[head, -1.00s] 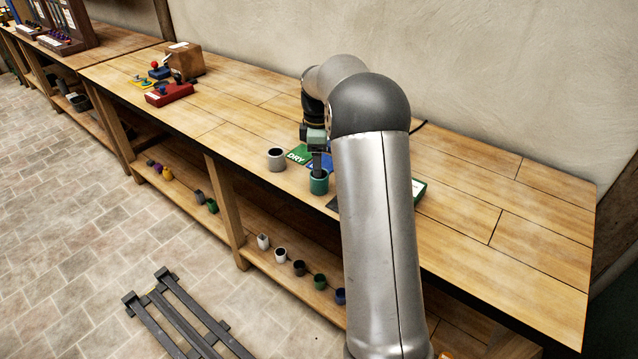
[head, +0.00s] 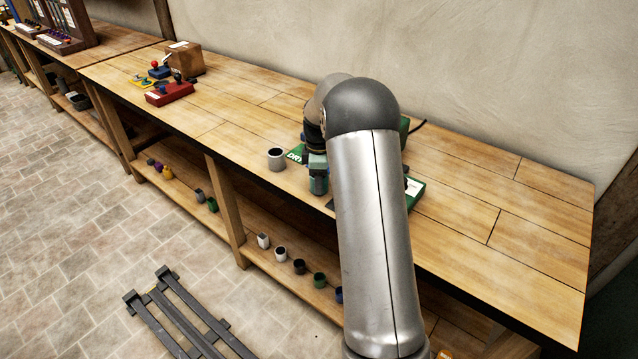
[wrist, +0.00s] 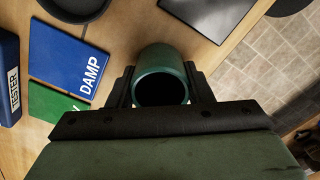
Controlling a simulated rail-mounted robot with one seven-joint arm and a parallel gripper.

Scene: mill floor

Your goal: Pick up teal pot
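The teal pot (head: 319,186) stands upright near the front edge of the bench, partly hidden by my gripper and arm in the head view. In the wrist view the teal pot (wrist: 157,58) lies between my two dark fingers, its dark mouth facing the camera. My gripper (wrist: 160,82) has one finger on each side of the pot, very close to its wall. I cannot tell whether the fingers press on it or stand slightly apart. No lift off the bench is visible.
A grey pot (head: 276,159) stands just left. A blue DAMP card (wrist: 69,57), a green card (wrist: 50,103) and a blue tester (wrist: 8,75) lie beside the teal pot. A dark flat plate (wrist: 205,14) is on the other side. Several small pots line the lower shelf (head: 255,262).

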